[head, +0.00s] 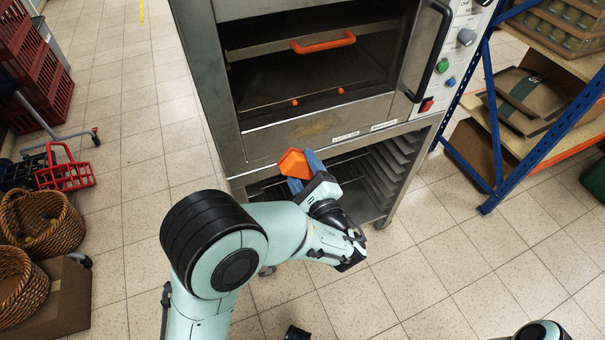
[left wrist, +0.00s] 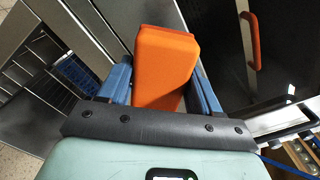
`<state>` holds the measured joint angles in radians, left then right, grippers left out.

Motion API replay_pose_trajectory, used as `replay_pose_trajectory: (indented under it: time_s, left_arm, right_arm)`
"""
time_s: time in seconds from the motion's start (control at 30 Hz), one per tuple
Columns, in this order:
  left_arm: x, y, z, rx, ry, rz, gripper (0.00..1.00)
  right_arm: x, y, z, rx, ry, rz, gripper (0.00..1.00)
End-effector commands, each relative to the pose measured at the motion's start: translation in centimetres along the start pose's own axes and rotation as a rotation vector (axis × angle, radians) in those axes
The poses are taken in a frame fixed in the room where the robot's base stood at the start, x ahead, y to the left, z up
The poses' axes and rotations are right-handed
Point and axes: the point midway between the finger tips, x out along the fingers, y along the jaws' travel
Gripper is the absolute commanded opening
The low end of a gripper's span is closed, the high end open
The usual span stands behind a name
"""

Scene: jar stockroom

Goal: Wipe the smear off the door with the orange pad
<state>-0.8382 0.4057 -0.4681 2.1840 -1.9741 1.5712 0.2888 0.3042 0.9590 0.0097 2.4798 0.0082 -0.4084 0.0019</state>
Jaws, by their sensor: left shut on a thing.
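My left gripper (head: 303,168) is shut on the orange pad (head: 293,163), a block held between its blue fingers. The pad also shows in the left wrist view (left wrist: 165,65), tilted between the fingers. The steel oven door (head: 270,146) has a dark window and a black handle on its right. A faint yellow-brown smear (head: 317,128) lies on the door's lower steel strip. The pad is below and left of the smear in the head view, apart from it. My right gripper is not seen; only part of that arm shows at the bottom right.
Below the door is an open rack (head: 385,165) with tray rails. A blue-framed shelf (head: 490,120) with cartons stands at the right. Red crates (head: 40,75), a red basket (head: 66,172) and wicker baskets (head: 40,220) are at the left.

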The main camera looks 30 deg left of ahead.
Motion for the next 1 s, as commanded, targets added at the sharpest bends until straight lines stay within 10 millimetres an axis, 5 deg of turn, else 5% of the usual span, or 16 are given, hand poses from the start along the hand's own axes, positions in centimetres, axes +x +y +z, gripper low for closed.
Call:
replay_pose_trajectory:
  time_s: [0.5, 1.0]
  left_arm:
    - [4.9, 0.0, 0.1, 0.000, -0.003, 0.004, 0.39]
    - [5.7, 0.0, 0.1, 0.000, -0.001, 0.003, 0.39]
  right_arm:
    - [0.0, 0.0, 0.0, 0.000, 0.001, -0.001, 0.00]
    - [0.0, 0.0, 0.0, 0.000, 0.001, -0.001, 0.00]
